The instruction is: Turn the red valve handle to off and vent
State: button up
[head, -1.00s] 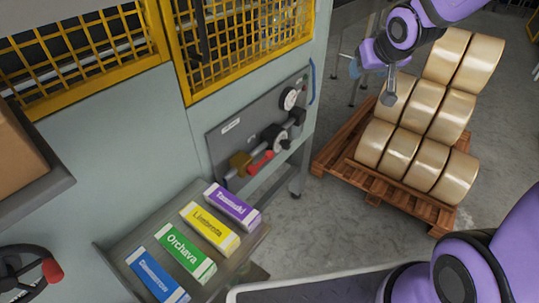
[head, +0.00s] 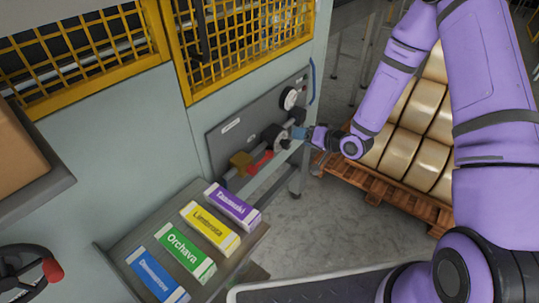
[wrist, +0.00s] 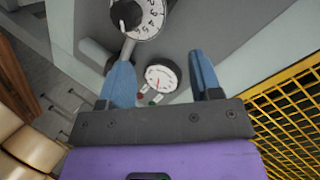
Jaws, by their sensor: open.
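The red valve handle (head: 260,162) shows in the head view on the lower part of a grey panel (head: 228,142). It lies along the pipe, to the right of the brass valve body (head: 240,161). My gripper (head: 297,134) is at the panel's right end, to the right of the handle and apart from it. In the wrist view my gripper (wrist: 160,65) has its two blue fingers spread with nothing held between them. I cannot make out the red handle in the wrist view.
A numbered dial (wrist: 140,18) with a black knob is above the gauge in the wrist view. Yellow mesh guards (head: 245,45) are above the panel. A shelf of labelled cartons (head: 233,206) is below left. A pallet (head: 388,187) of rolls stands to the right.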

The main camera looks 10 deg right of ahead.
aim_at(273, 156)
jog(key=s+a+f+m+t+y, duration=0.35)
jog(key=s+f+m, duration=0.2)
jog(key=f, duration=0.25)
jog(key=shift+g, duration=0.25)
jog(key=x, duration=1)
jog(key=shift+a, duration=0.35)
jog(key=shift+c, duration=0.4)
grip_shut()
